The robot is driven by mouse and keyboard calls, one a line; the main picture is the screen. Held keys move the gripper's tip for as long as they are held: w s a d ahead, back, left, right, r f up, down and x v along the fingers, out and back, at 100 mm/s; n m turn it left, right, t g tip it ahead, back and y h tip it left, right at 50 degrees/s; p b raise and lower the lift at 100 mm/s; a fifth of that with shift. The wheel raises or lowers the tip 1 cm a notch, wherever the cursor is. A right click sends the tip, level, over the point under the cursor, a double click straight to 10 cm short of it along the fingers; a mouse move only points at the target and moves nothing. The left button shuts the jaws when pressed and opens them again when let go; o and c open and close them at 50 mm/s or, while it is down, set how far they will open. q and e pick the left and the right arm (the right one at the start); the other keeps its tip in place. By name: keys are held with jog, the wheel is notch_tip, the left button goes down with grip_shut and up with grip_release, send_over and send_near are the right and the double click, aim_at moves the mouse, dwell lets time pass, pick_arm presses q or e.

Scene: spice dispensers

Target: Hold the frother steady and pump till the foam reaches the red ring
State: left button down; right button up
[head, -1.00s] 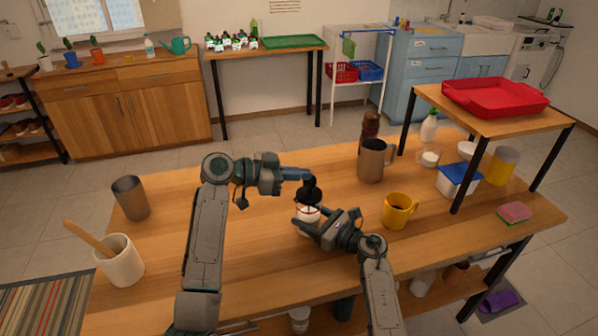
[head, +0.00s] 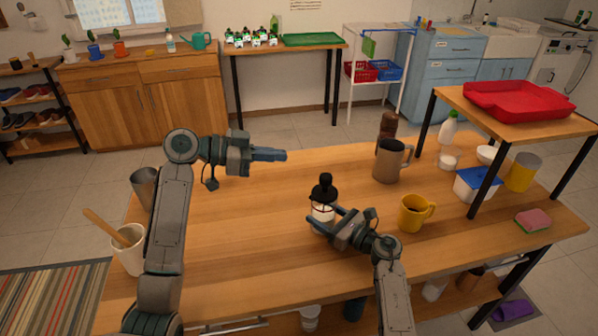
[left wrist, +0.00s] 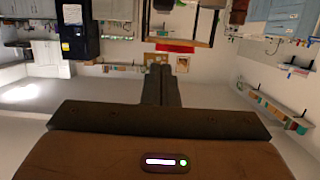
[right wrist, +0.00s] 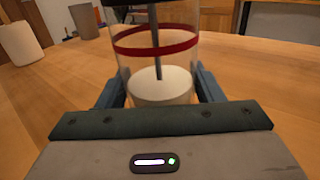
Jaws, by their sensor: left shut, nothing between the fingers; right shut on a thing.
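The frother (head: 322,203) stands upright on the table, a clear cylinder with a black lid and knob. In the right wrist view its red ring (right wrist: 155,50) circles the glass, with a thin rod inside. The white contents (right wrist: 160,86) lie at the bottom, their top below the red ring. My right gripper (right wrist: 160,95) is shut on the frother's lower body, one finger on each side. My left gripper (head: 284,155) is shut and empty, up and to the left of the knob, apart from it. The knob is outside the right wrist view.
A yellow mug (head: 411,214) stands right of my right gripper, with a brown-grey pitcher (head: 388,162) behind. A white crock (head: 127,252) with a wooden spoon and a metal cup (head: 145,186) are at the left. A raised shelf (head: 500,118) stands at the right.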

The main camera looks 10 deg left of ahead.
aim_at(333, 194)
dwell(0.3)
pick_arm(q)
jog(key=c, duration=1.6)
grip_release()
jog(key=shift+w+f, duration=0.1)
jog(key=shift+w, duration=0.1)
jog(key=o, duration=0.5)
jog(key=w+f+m+g, duration=0.1)
jog(key=w+f+g, duration=0.1)
jog(key=w+f+m+g+h, duration=0.1)
jog(key=w+f+g, duration=0.1)
jog(key=w+d+f+m+g, duration=0.1)
jog(key=w+f+m+g, duration=0.1)
jog(key=f, duration=0.1)
jog(key=shift+d+h, duration=0.1)
jog(key=shift+h, duration=0.2)
jog(key=s+d+m+g, duration=0.1)
jog(key=d, duration=0.3)
jog(key=s+d+f+m+g+h, duration=0.1)
jog(key=d, duration=0.3)
jog(key=s+d+f+g, duration=0.1)
jog(key=d, duration=0.3)
jog(key=shift+d+f+m+g, duration=0.1)
jog(key=shift+d+m+g, duration=0.2)
jog(key=shift+m, duration=0.1)
